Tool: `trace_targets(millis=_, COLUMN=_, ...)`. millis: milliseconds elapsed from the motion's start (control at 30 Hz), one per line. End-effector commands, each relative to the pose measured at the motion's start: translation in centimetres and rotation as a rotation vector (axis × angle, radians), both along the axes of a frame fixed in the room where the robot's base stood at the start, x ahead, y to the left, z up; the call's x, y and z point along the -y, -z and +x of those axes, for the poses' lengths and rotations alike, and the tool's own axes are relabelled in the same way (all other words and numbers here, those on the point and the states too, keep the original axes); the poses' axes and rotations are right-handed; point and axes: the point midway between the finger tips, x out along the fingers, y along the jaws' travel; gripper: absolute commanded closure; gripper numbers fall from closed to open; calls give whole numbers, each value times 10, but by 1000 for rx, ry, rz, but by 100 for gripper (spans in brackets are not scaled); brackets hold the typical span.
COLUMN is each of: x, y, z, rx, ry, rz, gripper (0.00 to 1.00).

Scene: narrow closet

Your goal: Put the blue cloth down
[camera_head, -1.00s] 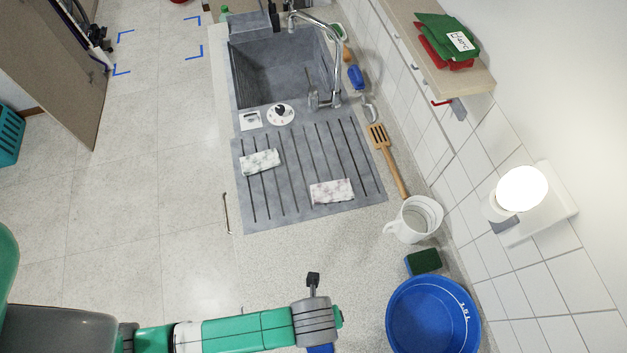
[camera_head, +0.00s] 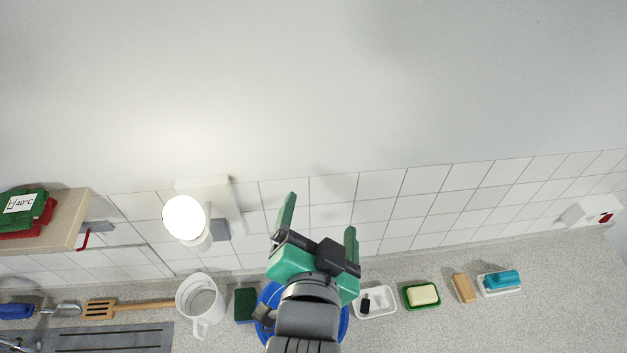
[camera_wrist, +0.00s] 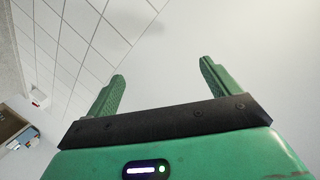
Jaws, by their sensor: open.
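My gripper (camera_head: 320,222) is raised in front of the tiled wall, above the blue basin. Its two green fingers stand wide apart with nothing between them. The wrist view shows the same open, empty fingers (camera_wrist: 162,72) against the pale wall. I cannot make out a blue cloth in either current view. My gripper and wrist hide much of the blue basin (camera_head: 343,326), so its inside cannot be seen.
The counter (camera_head: 420,335) holds a white jug (camera_head: 198,305), a dark green sponge (camera_head: 245,305), a wooden spatula (camera_head: 135,306), a white dish (camera_head: 383,310), a green soap dish (camera_head: 421,295), a brown block (camera_head: 464,288) and a teal brush (camera_head: 502,280). A lit lamp (camera_head: 184,217) and shelf (camera_head: 75,215) jut from the wall.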

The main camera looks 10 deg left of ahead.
Motion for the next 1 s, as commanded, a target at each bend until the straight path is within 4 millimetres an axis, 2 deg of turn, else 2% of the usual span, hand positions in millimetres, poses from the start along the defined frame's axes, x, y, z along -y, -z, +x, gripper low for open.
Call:
trace_targets(millis=33, x=8, y=-62, z=5, rx=166, ry=-3, rz=-81, gripper=12)
trace_targets(millis=100, x=19, y=-138, z=-2, rx=377, ry=13, rz=-208, gripper=12)
trace_targets(millis=200, x=31, y=-223, z=-25, rx=616, ry=67, rz=-366, gripper=12)
trace_targets(millis=300, x=39, y=-274, z=-48, rx=766, ry=126, rz=-474, gripper=12)
trace_targets(millis=433, x=43, y=-299, z=-63, rx=844, ry=164, rz=-533, gripper=12)
trace_targets(millis=700, x=43, y=-299, z=-63, rx=845, ry=166, rz=-538, gripper=12)
trace_targets(millis=867, x=42, y=-332, z=-63, rx=845, ry=160, rz=-526, gripper=12)
trace_targets(millis=1000, x=41, y=-325, z=-63, rx=844, ry=159, rz=-524, gripper=12)
